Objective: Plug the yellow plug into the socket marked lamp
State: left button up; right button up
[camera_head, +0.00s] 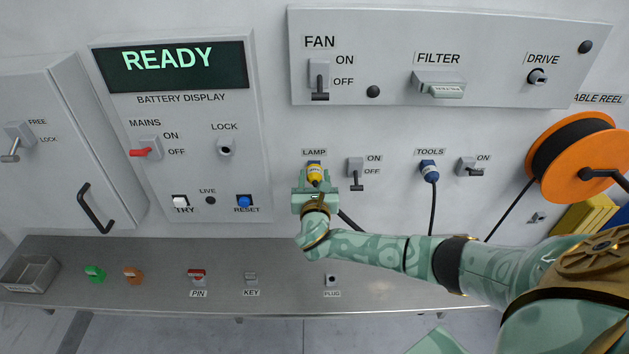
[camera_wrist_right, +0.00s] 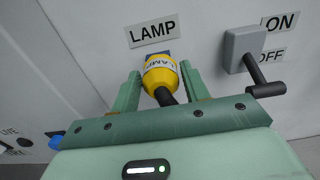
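The yellow plug (camera_head: 314,174) sits at the blue socket (camera_wrist_right: 150,54) under the LAMP label, and its dark cable hangs down to the right. It also shows in the right wrist view (camera_wrist_right: 160,73), facing the socket and seated against it as far as I can see. My right gripper (camera_head: 314,184) is at the plug, with one finger on each side. In the right wrist view the fingers (camera_wrist_right: 160,84) stand slightly apart from the plug's sides, so the gripper looks open around it. My left gripper is not in view.
The lamp switch (camera_head: 356,172) beside the socket has its lever down at OFF. A steel shelf (camera_head: 130,255) runs below. An orange cable reel (camera_head: 560,190) is at right.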

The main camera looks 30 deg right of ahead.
jog(key=shift+o, duration=1)
jog(key=shift+s+a, duration=0.2)
jog(key=shift+s, duration=0.05)
jog(key=v, duration=1.5)
jog(key=shift+s+p, duration=0.35)
jog(key=shift+p, duration=0.05)
jog(key=shift+a, duration=0.1)
